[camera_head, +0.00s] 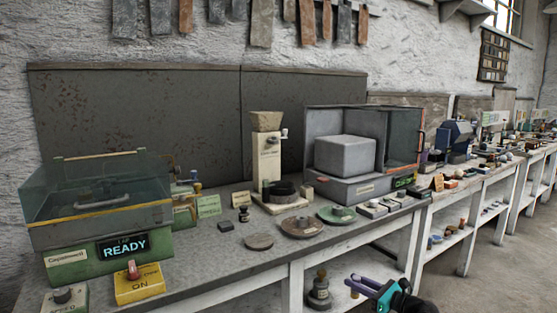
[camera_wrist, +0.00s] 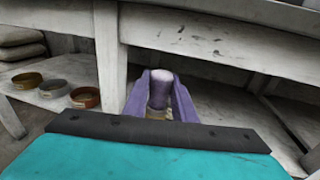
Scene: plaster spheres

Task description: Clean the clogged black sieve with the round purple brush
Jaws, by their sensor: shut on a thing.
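My gripper (camera_head: 366,286) is low in front of the bench, beside the lower shelf. Its purple fingers also show in the wrist view (camera_wrist: 160,92), shut on a round purple thing with a pale top, which looks like the purple brush (camera_wrist: 160,76). A tan part shows under it, between the fingers. A low black round thing (camera_head: 283,188) sits on the pale base of the cream mill on the bench. It may be the black sieve; I cannot tell whether it is clogged.
A glass-lidded green machine (camera_head: 110,215) reading READY stands at the left. A grey booth (camera_head: 345,155) stands at the back. Flat discs (camera_head: 302,227) lie along the bench. Several small round dishes (camera_wrist: 85,97) sit on the lower shelf by a bench leg (camera_wrist: 109,55). The bench edge overhangs my gripper.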

